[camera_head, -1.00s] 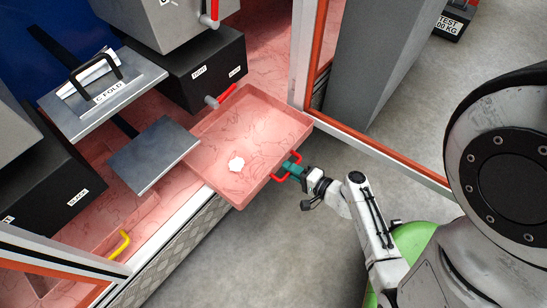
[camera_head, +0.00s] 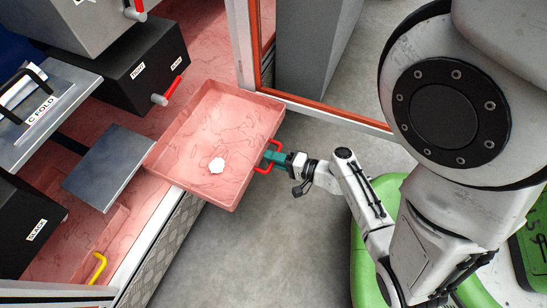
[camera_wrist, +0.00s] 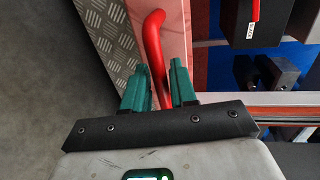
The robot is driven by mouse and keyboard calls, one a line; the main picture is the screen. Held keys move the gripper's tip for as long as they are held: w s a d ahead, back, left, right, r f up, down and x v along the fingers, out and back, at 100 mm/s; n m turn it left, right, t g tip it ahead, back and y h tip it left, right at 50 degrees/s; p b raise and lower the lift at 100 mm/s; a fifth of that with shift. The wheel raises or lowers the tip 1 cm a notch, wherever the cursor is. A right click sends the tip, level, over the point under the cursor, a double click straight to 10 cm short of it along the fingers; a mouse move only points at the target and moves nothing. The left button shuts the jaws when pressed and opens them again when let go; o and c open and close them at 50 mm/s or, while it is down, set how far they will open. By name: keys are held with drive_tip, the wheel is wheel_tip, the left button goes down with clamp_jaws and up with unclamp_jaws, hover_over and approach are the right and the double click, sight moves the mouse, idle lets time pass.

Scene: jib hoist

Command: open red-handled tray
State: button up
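The pink tray (camera_head: 225,125) stands partly out past the front edge of the bench, with a small white lump (camera_head: 217,165) lying in it. Its red handle (camera_head: 261,171) is on the outer side. My gripper (camera_head: 270,157) is at that handle, with its teal fingers around it.
A dark box with a red lever (camera_head: 172,86) stands behind the tray. A yellow handle (camera_head: 97,268) is at lower left. A grey plate (camera_head: 107,168) lies left of the tray. A white and orange frame (camera_head: 330,113) borders the right. Grey floor (camera_head: 290,235) is clear below the tray.

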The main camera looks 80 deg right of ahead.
drive_tip(key=shift+o, duration=0.5)
drive_tip(key=shift+s, duration=0.1)
drive_tip(key=p+v, duration=0.2)
drive_tip(key=v, duration=0.8)
drive_tip(key=shift+s, duration=0.3)
drive_tip(key=shift+a+r, duration=0.1)
